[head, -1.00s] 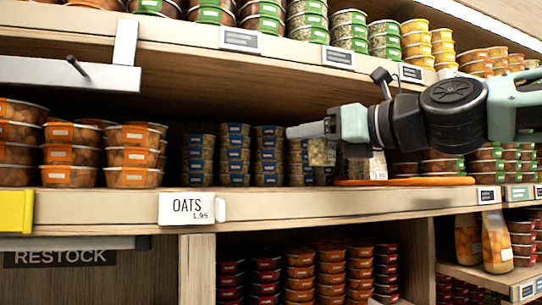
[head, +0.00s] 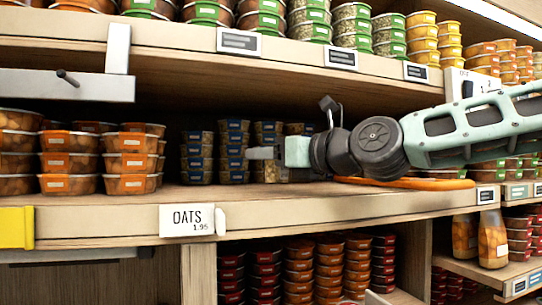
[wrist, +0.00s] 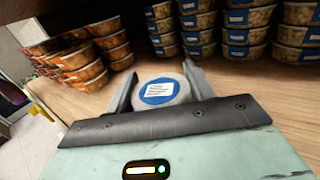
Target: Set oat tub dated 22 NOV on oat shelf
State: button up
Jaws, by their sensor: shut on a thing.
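My gripper (head: 264,154) is inside the oat shelf (head: 130,203), near the blue-labelled oat stacks (head: 233,150). In the wrist view my gripper (wrist: 160,88) is shut on an oat tub (wrist: 158,91) with a pale lid and a round blue-and-white label. The label's date is too small to read. The oat stacks (wrist: 240,22) stand just beyond the held tub, with a bare strip of wood between. I cannot tell whether the tub touches the shelf board. In the head view my fingers and the stacks mostly hide the tub.
Orange-labelled tubs (head: 132,160) stand left of the oats, with bare board between. An orange board (head: 420,184) lies under my arm at right. The shelf above (head: 180,38) limits height.

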jog(key=shift+f, duration=0.75)
jog(key=shift+f, duration=0.2)
jog(key=o, duration=1)
jog(key=shift+d+r, duration=0.1)
jog(key=shift+r, duration=0.1)
jog(key=b+v, duration=0.3)
jog(key=v, duration=0.7)
jog(key=shift+s, duration=0.1)
jog(key=shift+v, duration=0.9)
